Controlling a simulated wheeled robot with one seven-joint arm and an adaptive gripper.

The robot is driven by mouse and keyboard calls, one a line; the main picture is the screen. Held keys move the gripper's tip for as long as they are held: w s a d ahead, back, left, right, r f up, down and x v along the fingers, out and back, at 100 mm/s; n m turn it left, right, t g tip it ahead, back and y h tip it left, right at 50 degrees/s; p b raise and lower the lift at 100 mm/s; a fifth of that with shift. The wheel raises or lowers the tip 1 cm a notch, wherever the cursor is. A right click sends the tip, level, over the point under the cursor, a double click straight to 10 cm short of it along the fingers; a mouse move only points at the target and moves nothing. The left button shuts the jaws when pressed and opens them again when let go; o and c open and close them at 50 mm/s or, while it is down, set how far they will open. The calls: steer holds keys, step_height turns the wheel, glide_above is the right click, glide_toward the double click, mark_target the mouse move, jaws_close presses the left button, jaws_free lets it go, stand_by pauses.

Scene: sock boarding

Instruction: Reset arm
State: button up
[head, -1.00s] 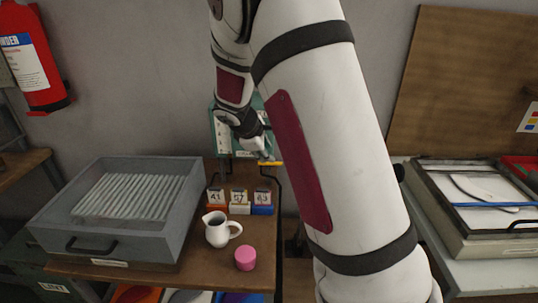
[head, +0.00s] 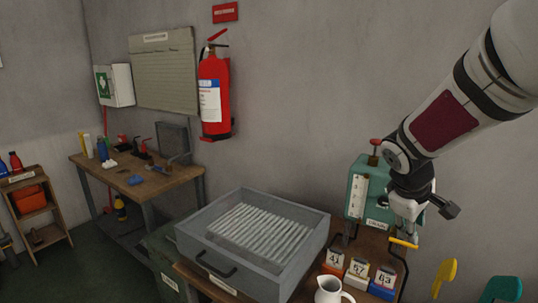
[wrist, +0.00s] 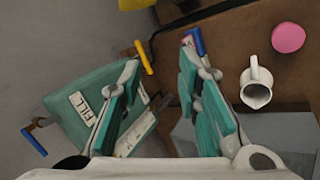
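My gripper (head: 405,222) hangs at the end of my arm on the right of the head view, beside the teal box (head: 366,190) with a gauge strip. In the wrist view my gripper (wrist: 162,62) shows two fingers with teal pads, spread apart with nothing between them. The teal box, labelled FILL, shows there (wrist: 95,105) behind the left finger. A yellow handle (head: 404,243) shows just below the gripper in the head view; I cannot tell whether they touch.
A grey tray (head: 215,245) with white rods stands left of the numbered cards (head: 358,270). A white jug (head: 328,291) stands in front; a pink lid (wrist: 288,38) shows in the wrist view. A fire extinguisher (head: 214,95) hangs on the wall. A workbench (head: 140,182) stands left.

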steer(key=s+a+r+m+y, duration=0.1)
steer(key=s+a, duration=0.3)
steer(key=s, duration=0.4)
steer(key=s+a+r+m+y, duration=0.2)
steer(key=s+a, duration=0.3)
steer(key=s, duration=0.4)
steer(key=s+a+r+m+t+y, duration=0.1)
steer(key=s+a+r+m+y, duration=0.1)
steer(key=s, duration=0.6)
steer(key=shift+s+a+r+m, duration=0.35)
steer(key=shift+a+m, duration=0.25)
steer(key=shift+a, duration=0.65)
steer(key=shift+o, duration=0.3)
